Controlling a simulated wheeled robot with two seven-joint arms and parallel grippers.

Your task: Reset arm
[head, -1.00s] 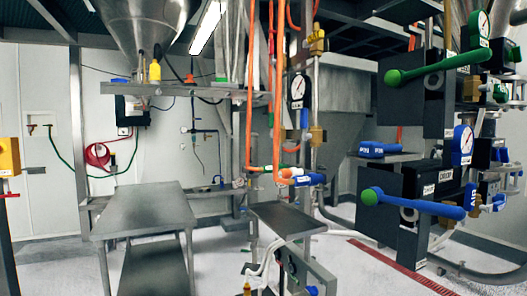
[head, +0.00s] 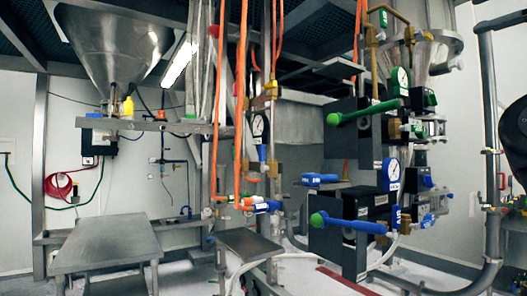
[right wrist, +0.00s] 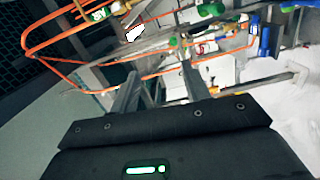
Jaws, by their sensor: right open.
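My right gripper (right wrist: 162,82) shows in the right wrist view with its two fingers apart and nothing between them. Beyond the fingers, orange hoses and pipework with green and blue fittings appear tilted. The gripper is not touching anything that I can see. Neither gripper shows in the head view. My left gripper is in no frame.
A metal table (head: 108,245) stands at the left, with a steel hopper (head: 118,45) above it. The valve stand carries a green-handled lever (head: 365,112) and a blue-handled lever (head: 350,224). Orange hoses (head: 243,100) hang in the middle. A smaller metal table (head: 248,242) stands below them.

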